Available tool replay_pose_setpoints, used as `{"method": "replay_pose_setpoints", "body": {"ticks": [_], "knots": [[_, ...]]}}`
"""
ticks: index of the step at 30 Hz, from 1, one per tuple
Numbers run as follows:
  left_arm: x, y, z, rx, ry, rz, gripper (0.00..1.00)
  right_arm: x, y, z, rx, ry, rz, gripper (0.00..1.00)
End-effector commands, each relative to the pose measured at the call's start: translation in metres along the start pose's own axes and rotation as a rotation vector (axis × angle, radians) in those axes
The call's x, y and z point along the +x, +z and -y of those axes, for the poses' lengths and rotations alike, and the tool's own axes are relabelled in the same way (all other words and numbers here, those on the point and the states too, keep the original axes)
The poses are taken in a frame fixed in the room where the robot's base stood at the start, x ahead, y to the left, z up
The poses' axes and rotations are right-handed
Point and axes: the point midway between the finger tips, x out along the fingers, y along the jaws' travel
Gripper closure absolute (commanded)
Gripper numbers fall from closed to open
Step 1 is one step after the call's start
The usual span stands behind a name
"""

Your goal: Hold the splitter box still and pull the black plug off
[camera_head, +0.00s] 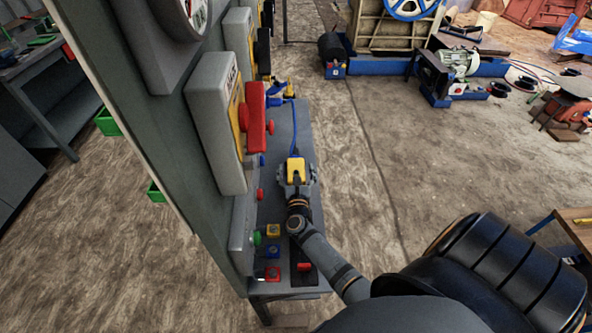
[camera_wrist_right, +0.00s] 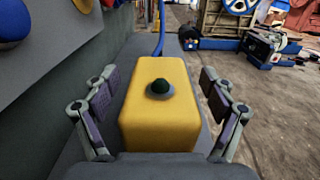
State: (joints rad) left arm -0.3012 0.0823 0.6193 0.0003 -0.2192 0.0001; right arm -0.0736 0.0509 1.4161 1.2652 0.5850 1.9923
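A yellow box (camera_wrist_right: 158,115) with a dark round knob (camera_wrist_right: 160,87) on its top sits on the grey shelf in the right wrist view. I take it for the splitter box. A blue cable (camera_wrist_right: 160,35) leaves its far end. My right gripper (camera_wrist_right: 158,78) is open, one finger on each side of the box, with a visible gap at each side. In the head view the yellow box (camera_head: 296,166) shows at the tip of my right gripper (camera_head: 297,174). I cannot make out a black plug on it for certain. My left gripper is not in view.
A grey panel (camera_head: 216,120) with a red switch (camera_head: 256,118) rises left of the shelf (camera_head: 275,200). Yellow, blue and red button blocks (camera_head: 273,251) sit at the shelf's near end. Blue and yellow connectors (camera_head: 278,90) lie at the far end. Open floor lies to the right.

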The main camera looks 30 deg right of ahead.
Motion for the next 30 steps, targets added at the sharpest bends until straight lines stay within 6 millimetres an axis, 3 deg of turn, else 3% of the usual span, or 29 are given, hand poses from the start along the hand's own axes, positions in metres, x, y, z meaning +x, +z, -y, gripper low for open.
{"method": "replay_pose_setpoints", "body": {"ticks": [10,21,25,30], "knots": [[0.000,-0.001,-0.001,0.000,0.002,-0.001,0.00,-0.010,-0.001,-0.001,0.001,0.001,-0.001,0.16],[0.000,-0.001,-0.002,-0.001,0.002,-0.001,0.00,-0.094,-0.001,0.001,0.000,-0.002,-0.004,0.16],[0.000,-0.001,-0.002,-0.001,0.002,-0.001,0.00,-0.112,-0.001,0.000,0.001,-0.001,-0.002,0.16],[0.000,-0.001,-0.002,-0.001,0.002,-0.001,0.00,-0.120,0.000,0.000,0.000,0.000,0.000,0.16]]}}
